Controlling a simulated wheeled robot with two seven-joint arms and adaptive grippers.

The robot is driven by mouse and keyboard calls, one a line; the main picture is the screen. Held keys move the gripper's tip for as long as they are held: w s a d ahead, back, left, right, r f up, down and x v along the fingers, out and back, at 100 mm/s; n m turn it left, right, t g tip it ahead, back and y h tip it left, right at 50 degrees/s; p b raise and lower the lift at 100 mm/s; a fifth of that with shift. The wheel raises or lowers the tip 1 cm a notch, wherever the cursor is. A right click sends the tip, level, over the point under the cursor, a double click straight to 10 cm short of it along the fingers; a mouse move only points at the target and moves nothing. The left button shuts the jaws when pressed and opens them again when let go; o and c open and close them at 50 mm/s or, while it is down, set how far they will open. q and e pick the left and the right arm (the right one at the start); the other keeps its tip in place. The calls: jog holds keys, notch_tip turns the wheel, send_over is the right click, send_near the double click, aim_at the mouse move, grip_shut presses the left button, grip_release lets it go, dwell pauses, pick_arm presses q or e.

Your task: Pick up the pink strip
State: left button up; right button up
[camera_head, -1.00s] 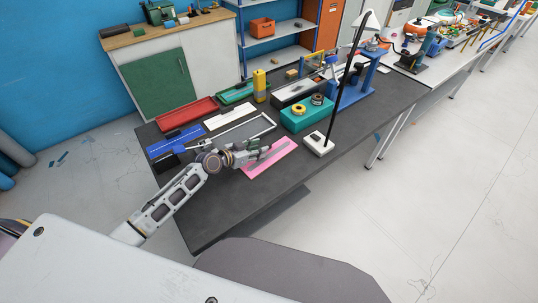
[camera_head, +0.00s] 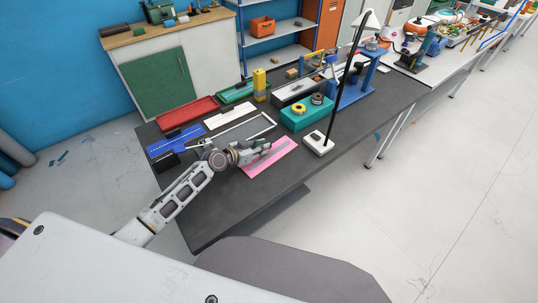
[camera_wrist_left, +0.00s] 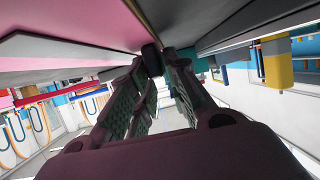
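The pink strip (camera_head: 271,161) lies on the dark table, with a grey band along its length. In the left wrist view a pink surface (camera_wrist_left: 60,20) fills the upper left and reaches close to the fingertips. My left gripper (camera_head: 264,149) is over the strip's far side in the head view and hides part of it. In the left wrist view its two green-lined fingers (camera_wrist_left: 156,62) run close together towards their tips. Whether they touch or grip the strip is not clear. My right gripper is not in view.
A teal case (camera_head: 307,113) with two rolls on it and a black lamp on a white base (camera_head: 318,143) stand to the right of the strip. A red tray (camera_head: 187,114) and a blue board (camera_head: 175,141) lie left. The table's near part is clear.

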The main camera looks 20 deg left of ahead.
pick_arm(q)
grip_shut()
jog(key=shift+r, duration=0.1)
notch_tip(320, 180, up, 10)
dwell(0.6)
